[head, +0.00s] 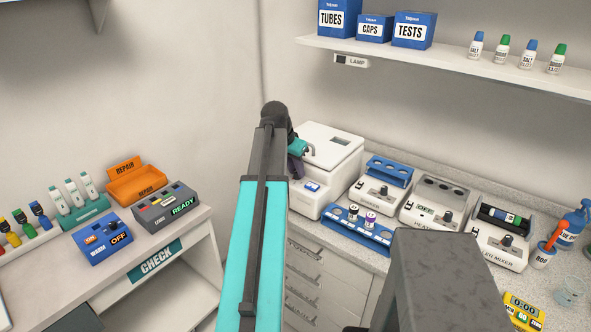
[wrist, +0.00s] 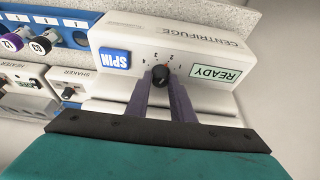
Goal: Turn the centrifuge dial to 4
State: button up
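The white centrifuge (head: 333,148) stands at the back corner of the counter. In the wrist view the centrifuge (wrist: 225,50) shows turned around, with a blue SPIN button (wrist: 115,60), a READY display (wrist: 215,74) and a black dial (wrist: 160,76). The numbers 1 to 4 curve around the dial. Its red mark points near 1 and 2; which of them is too small to tell. My gripper (wrist: 160,80) has one purple finger on each side of the dial, close to it. Contact is unclear. In the head view my arm hides the dial.
A blue rack (head: 345,222) with two vials stands in front of the centrifuge. The shaker (head: 380,190), heater (head: 435,205) and a mixer (head: 500,240) stand to its right. A shelf (head: 440,62) hangs above.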

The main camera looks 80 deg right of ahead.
grip_shut()
jog(key=shift+n+t, duration=0.3)
jog(key=shift+n, duration=0.5)
jog(key=o, duration=0.8)
grip_release()
jog(key=shift+r, duration=0.15)
jog(key=shift+a+b+v, duration=0.15)
jog(key=shift+b+v, duration=0.65)
jog(key=shift+v, duration=2.6)
jog(key=shift+a+b+v, duration=0.1)
jog(key=shift+b+v, duration=0.65)
jog(key=shift+v, duration=2.6)
